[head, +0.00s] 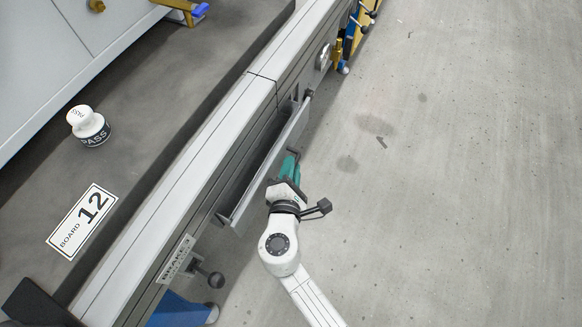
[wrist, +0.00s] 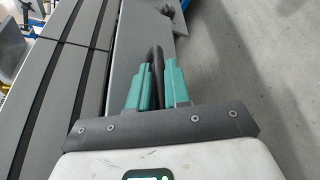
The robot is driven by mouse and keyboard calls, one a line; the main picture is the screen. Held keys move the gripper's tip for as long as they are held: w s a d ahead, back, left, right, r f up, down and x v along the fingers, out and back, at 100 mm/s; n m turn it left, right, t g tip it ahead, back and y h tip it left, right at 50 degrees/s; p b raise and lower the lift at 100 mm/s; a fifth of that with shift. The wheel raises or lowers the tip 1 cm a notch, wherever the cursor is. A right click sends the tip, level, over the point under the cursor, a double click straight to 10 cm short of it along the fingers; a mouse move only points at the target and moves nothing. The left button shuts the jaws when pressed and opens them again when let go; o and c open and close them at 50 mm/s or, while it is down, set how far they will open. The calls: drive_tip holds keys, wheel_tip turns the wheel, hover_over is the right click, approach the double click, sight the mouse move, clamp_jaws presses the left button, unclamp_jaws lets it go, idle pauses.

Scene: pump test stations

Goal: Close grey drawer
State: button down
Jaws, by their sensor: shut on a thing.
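The grey drawer (head: 262,172) sits in the side of the long grey bench and stands a little way out, with a dark gap between its front panel and the bench. Its grey front also shows in the wrist view (wrist: 126,45). My gripper (head: 290,164) is at the outer face of the drawer, near its middle. In the wrist view, the green fingers of my gripper (wrist: 157,78) stand on either side of the dark drawer handle (wrist: 156,58) and are shut on it. The inside of the drawer is mostly hidden.
On the bench top stand a white and black PASS stamp (head: 90,126) and a BOARD 12 label (head: 81,221). A black knob (head: 215,280) sticks out below the bench edge near the BRAKE label (head: 176,258). The concrete floor (head: 450,180) to the right is clear.

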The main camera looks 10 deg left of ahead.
drive_tip(key=a, duration=0.2)
drive_tip(key=w+a+b, duration=0.1)
drive_tip(key=shift+w+a+f, duration=0.1)
drive_tip(key=shift+w+a, duration=0.05)
drive_tip(key=shift+a, duration=0.5)
drive_tip(key=c, duration=1.4)
unclamp_jaws()
drive_tip(key=shift+w+a, duration=0.1)
drive_tip(key=shift+c, duration=0.2)
drive_tip(key=p, duration=0.3)
approach(275, 169)
drive_tip(key=shift+w+a, duration=0.25)
drive_tip(key=shift+w, duration=0.15)
